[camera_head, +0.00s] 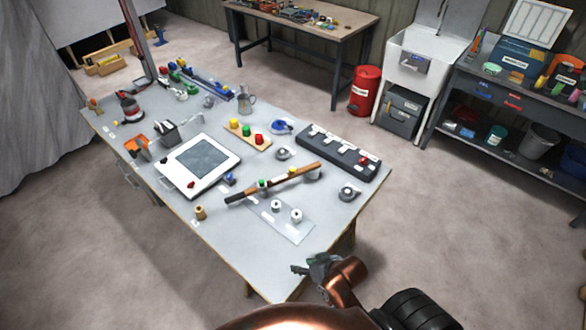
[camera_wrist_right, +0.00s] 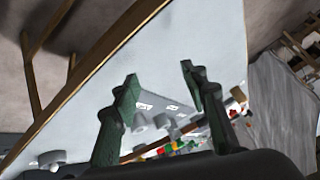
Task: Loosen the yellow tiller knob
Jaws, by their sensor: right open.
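A wooden tiller (camera_head: 247,193) with a dark grip lies across the middle of the workbench. A small yellow knob (camera_head: 292,171) sits on it toward its far right end, and a green knob (camera_head: 263,184) sits nearer the grip. My right gripper (camera_head: 303,268) is open and empty at the bench's near right corner, well short of the tiller. In the right wrist view its two dark green fingers (camera_wrist_right: 160,78) stand apart with the grey bench top beyond them. The yellow knob is too small to make out clearly there. My left gripper is not in view.
A clear plate with white knobs (camera_head: 277,205) lies between my right gripper and the tiller. A dark rail block (camera_head: 338,152), a wooden board with coloured knobs (camera_head: 247,136) and a white framed panel (camera_head: 200,166) surround the tiller. The bench's near right corner is bare.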

